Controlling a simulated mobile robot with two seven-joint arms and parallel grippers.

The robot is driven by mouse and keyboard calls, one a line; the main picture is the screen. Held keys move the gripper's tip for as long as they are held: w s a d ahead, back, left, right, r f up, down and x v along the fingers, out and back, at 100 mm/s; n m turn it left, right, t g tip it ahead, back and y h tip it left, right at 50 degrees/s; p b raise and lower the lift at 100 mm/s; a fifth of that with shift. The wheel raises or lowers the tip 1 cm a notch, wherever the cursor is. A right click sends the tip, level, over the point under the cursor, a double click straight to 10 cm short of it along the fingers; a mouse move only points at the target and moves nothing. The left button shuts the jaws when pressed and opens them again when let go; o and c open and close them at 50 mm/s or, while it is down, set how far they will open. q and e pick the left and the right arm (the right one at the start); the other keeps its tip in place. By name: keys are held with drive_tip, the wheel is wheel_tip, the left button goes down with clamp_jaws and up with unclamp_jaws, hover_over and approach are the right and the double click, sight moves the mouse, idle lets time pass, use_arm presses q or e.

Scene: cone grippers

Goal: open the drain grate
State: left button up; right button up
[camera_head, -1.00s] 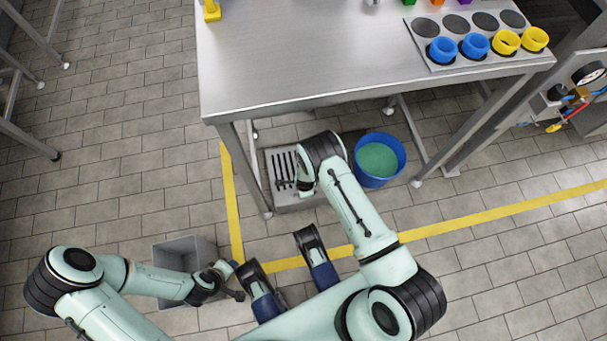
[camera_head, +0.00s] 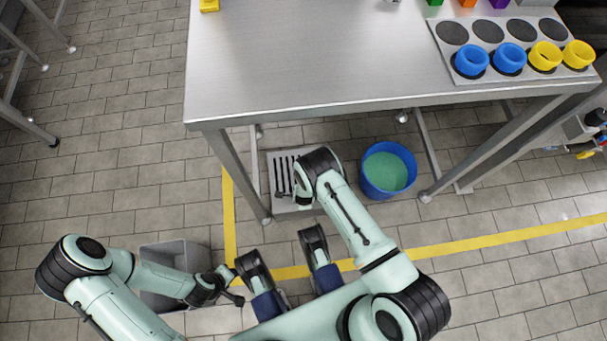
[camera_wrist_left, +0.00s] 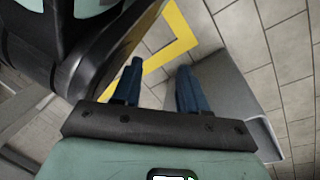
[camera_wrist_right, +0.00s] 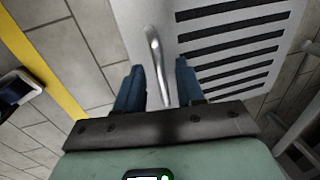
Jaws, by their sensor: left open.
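The drain grate (camera_head: 283,178) is a pale metal plate with dark slots, lying flat on the floor under the table. It also shows in the right wrist view (camera_wrist_right: 228,62), where a bent metal handle (camera_wrist_right: 154,52) stands at its slot-free side. My right gripper (camera_wrist_right: 157,82) is over that side, fingers apart, the handle showing between them with gaps either side. Whether the fingertips reach down around it I cannot tell. In the head view my right wrist hides the gripper and part of the grate. My left gripper (camera_wrist_left: 157,80) is open and empty, low at left.
A steel table (camera_head: 300,60) stands over the grate; its leg (camera_head: 240,175) is close left. A blue bucket (camera_head: 388,170) with green contents stands right of the grate. A grey bin (camera_head: 160,252) is by my left arm. Yellow floor lines (camera_head: 480,238) cross the floor.

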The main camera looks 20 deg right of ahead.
clamp_jaws()
drive_tip(key=shift+r, duration=0.1)
